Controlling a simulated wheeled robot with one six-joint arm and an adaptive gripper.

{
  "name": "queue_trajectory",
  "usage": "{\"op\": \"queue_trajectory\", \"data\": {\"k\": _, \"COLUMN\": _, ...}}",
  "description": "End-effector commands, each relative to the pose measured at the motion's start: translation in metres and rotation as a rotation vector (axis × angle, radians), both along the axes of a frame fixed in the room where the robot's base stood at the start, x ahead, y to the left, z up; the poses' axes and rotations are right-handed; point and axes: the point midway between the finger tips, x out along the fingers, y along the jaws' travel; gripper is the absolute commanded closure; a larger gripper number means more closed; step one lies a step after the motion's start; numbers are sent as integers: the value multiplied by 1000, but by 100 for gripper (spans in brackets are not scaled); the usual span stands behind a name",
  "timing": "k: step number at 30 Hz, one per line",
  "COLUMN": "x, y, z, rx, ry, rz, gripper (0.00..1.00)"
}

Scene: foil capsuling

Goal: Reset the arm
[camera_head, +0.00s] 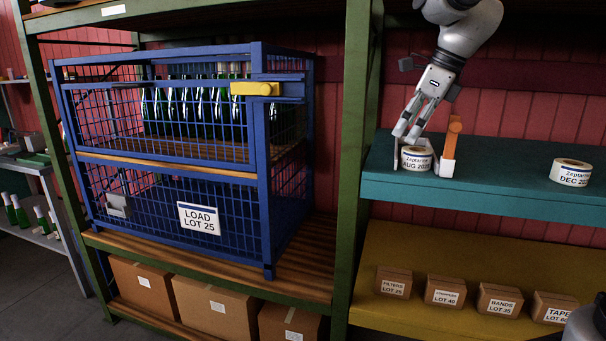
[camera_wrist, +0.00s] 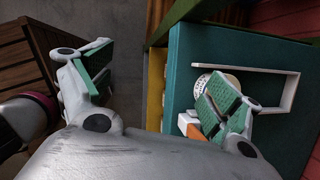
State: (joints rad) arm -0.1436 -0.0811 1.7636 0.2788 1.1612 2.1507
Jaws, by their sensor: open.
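My gripper (camera_head: 406,131) is open and points down just above the teal shelf, at the upper left of a white label roll (camera_head: 416,166) marked AUG. In the head view its fingertips overlap the roll's top edge; I cannot tell whether they touch it. In the wrist view the two green-padded fingers of the gripper (camera_wrist: 158,88) are wide apart with nothing held between them. The roll (camera_wrist: 203,82) shows there partly hidden behind the right finger. It sits by a white bracket (camera_head: 446,168) with an orange upright part (camera_head: 452,138).
A second roll marked DEC (camera_head: 571,177) lies on the teal shelf (camera_head: 510,165) at right. Several small brown boxes (camera_head: 445,291) stand on the yellow shelf (camera_head: 420,252) below. A green post (camera_head: 359,150) separates this from a blue cage (camera_head: 262,170) holding bottles.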

Motion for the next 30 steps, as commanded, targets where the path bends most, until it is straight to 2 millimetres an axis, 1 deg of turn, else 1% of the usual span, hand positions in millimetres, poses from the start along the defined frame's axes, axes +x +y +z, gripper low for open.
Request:
{"op": "queue_trajectory", "data": {"k": 5, "x": 1, "y": -2, "z": -3, "rx": -53, "ry": -53, "rz": 156, "gripper": 9}}
{"op": "queue_trajectory", "data": {"k": 10, "x": -3, "y": -8, "z": -17, "rx": -138, "ry": -106, "rz": 388, "gripper": 9}}
{"op": "queue_trajectory", "data": {"k": 14, "x": -15, "y": -16, "z": -34, "rx": -225, "ry": -153, "rz": 637, "gripper": 9}}
{"op": "queue_trajectory", "data": {"k": 16, "x": -27, "y": -23, "z": -44, "rx": -286, "ry": -187, "rz": 811, "gripper": 9}}
{"op": "queue_trajectory", "data": {"k": 17, "x": -35, "y": -27, "z": -48, "rx": -316, "ry": -204, "rz": 899, "gripper": 9}}
{"op": "queue_trajectory", "data": {"k": 18, "x": -47, "y": -34, "z": -54, "rx": -359, "ry": -227, "rz": 1025, "gripper": 9}}
{"op": "queue_trajectory", "data": {"k": 20, "x": -67, "y": -45, "z": -63, "rx": -425, "ry": -262, "rz": 1217, "gripper": 9}}
{"op": "queue_trajectory", "data": {"k": 21, "x": -81, "y": -53, "z": -69, "rx": -467, "ry": -282, "rz": 1341, "gripper": 9}}
{"op": "queue_trajectory", "data": {"k": 23, "x": -104, "y": -65, "z": -78, "rx": -528, "ry": -310, "rz": 1518, "gripper": 9}}
{"op": "queue_trajectory", "data": {"k": 24, "x": -120, "y": -73, "z": -84, "rx": -566, "ry": -326, "rz": 1632, "gripper": 9}}
{"op": "queue_trajectory", "data": {"k": 26, "x": -147, "y": -86, "z": -94, "rx": -623, "ry": -343, "rz": 1793, "gripper": 9}}
{"op": "queue_trajectory", "data": {"k": 27, "x": -166, "y": -94, "z": -101, "rx": -661, "ry": -351, "rz": 1887, "gripper": 9}}
{"op": "queue_trajectory", "data": {"k": 30, "x": -203, "y": -110, "z": -115, "rx": -724, "ry": -355, "rz": 2008, "gripper": 9}}
